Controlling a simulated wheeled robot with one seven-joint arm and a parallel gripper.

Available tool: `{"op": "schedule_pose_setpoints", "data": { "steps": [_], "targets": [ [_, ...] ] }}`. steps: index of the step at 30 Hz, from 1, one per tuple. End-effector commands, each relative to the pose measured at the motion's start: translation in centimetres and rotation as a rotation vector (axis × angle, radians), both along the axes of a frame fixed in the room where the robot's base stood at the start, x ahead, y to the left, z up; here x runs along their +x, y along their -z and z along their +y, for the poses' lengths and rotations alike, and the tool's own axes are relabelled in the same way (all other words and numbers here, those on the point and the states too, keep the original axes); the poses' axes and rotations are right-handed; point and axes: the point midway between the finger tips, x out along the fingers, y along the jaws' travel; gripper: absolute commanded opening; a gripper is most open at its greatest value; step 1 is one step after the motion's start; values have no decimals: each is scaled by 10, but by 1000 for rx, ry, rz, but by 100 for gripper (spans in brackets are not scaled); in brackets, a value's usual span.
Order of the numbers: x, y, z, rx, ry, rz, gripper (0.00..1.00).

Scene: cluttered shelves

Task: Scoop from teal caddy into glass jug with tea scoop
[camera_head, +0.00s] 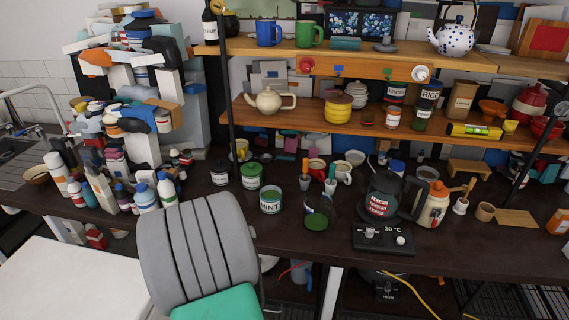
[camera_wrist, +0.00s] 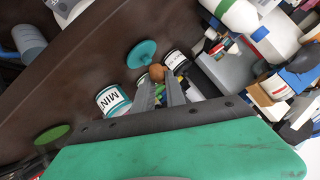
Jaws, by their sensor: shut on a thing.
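The teal caddy (camera_head: 270,201), labelled MINT, stands without a lid on the dark counter; it also shows in the wrist view (camera_wrist: 113,101). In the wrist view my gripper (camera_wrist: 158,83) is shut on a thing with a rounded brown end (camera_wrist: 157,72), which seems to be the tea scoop. The rest of that thing is hidden by the fingers. A flat teal lid (camera_wrist: 142,54) lies on the counter beside the caddies. In the head view my arm hides the gripper.
A green caddy (camera_head: 251,176) and a black-lidded caddy (camera_head: 220,172) stand left of the teal caddy. A dark kettle (camera_head: 383,196) stands right of the jug, behind a black scale (camera_head: 383,239). Bottles (camera_head: 145,195) crowd the left. Shelves (camera_head: 290,123) overhang the back.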

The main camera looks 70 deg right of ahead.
Motion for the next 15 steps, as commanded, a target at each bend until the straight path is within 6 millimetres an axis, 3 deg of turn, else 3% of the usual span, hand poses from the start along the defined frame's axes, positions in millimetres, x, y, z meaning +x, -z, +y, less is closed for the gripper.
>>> {"op": "schedule_pose_setpoints", "data": {
  "steps": [3,6,9,12,15],
  "targets": [
    [-57,-41,-48,-73,183,182,0],
    [-112,-74,-77,-95,340,315,0],
    [-161,-106,-93,-94,478,417,0],
    [-197,-130,-98,-82,579,484,0],
    [-217,-142,-99,-71,636,521,0]
  ]
}}
